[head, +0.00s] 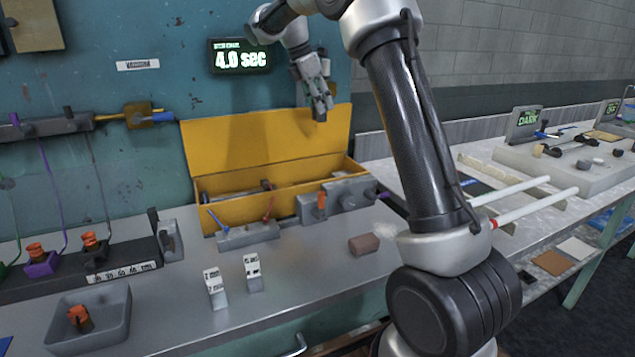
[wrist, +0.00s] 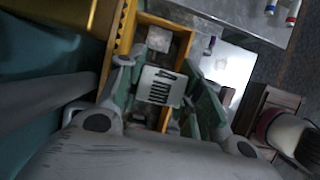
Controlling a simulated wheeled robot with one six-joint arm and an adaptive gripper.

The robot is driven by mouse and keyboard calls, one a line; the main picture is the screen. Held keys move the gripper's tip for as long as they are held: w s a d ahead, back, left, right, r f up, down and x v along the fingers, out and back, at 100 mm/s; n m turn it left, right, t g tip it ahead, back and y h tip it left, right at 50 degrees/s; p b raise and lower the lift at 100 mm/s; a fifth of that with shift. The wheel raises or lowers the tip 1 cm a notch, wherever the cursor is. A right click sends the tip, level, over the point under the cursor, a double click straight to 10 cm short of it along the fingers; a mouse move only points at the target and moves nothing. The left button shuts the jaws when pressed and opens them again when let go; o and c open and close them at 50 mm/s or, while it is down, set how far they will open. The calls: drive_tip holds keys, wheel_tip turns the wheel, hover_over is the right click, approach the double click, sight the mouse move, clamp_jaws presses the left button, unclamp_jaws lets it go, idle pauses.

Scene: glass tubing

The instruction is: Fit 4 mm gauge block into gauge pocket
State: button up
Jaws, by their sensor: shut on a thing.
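My gripper (head: 318,106) hangs high in front of the raised lid of the yellow box. In the head view I cannot make out the block in the fingers. I cannot identify the gauge pocket for certain; a pale grey square piece (wrist: 158,39) shows inside the box.
The yellow box (head: 285,205) stands open at the bench's back. Two small labelled white-and-grey blocks, one left (head: 215,288) and one right (head: 253,272), stand on the bench. A grey tray (head: 112,330) is front left; a brown block (head: 364,243) lies right.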

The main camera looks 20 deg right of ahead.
wheel_tip(320, 180, down, 24)
drive_tip(key=shift+r, duration=0.25)
drive_tip(key=o, duration=1.1)
drive_tip(key=shift+f, duration=0.1)
